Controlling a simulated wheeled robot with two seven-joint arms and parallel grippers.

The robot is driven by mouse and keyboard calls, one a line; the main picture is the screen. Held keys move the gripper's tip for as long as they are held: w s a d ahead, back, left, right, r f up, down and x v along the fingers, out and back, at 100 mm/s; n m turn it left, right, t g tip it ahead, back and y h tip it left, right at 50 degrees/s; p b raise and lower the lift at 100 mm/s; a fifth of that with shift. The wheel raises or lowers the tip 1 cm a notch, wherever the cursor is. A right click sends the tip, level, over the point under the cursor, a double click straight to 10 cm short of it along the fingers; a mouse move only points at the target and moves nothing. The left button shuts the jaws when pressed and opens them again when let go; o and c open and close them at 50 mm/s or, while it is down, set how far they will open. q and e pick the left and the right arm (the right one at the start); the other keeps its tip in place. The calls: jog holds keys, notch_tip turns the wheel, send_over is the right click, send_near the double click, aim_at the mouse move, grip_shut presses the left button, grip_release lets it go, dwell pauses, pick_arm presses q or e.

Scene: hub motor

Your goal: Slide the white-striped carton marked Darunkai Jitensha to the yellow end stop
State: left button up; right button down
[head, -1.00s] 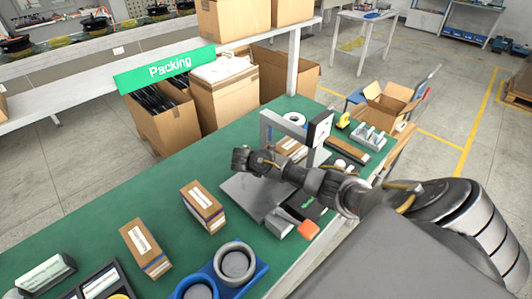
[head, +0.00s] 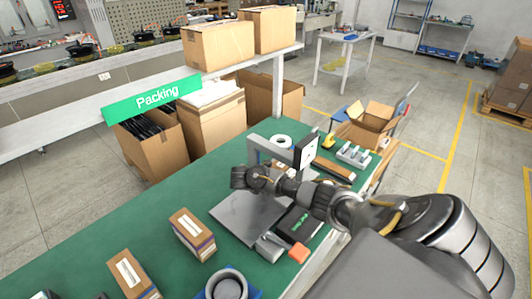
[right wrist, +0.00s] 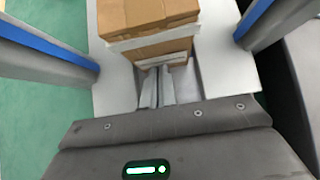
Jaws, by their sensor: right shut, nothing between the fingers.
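In the right wrist view a brown carton (right wrist: 150,15) with a white stripe along its lower edge sits on a pale plate, straight ahead of my right gripper (right wrist: 157,75). The gripper is shut and empty, its fingertips close to the carton's near face; I cannot tell whether they touch. The carton's lettering is not readable. In the head view my right arm and a grey arch (head: 275,150) largely hide this carton. A small yellow object (head: 328,142) lies beyond the arch; I cannot tell if it is the end stop. My left gripper is not in view.
Blue-edged posts (right wrist: 50,45) flank the carton. Two other labelled cartons (head: 192,233) (head: 128,272) stand on the green table (head: 160,215). A grey plate (head: 240,218), dark box (head: 298,224) and orange block (head: 298,253) lie near my arm.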

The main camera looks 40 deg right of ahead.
jog(key=shift+a+r, duration=0.1)
jog(key=shift+a, duration=0.1)
jog(key=a+p, duration=0.1)
jog(key=a, duration=0.1)
jog(key=a+p, duration=0.1)
jog(key=a, duration=0.1)
jog(key=shift+s+a+r, duration=0.15)
jog(key=shift+a+r, duration=0.05)
jog(key=v, duration=0.9)
jog(key=shift+b, duration=0.35)
jog(key=shift+d+r, duration=0.1)
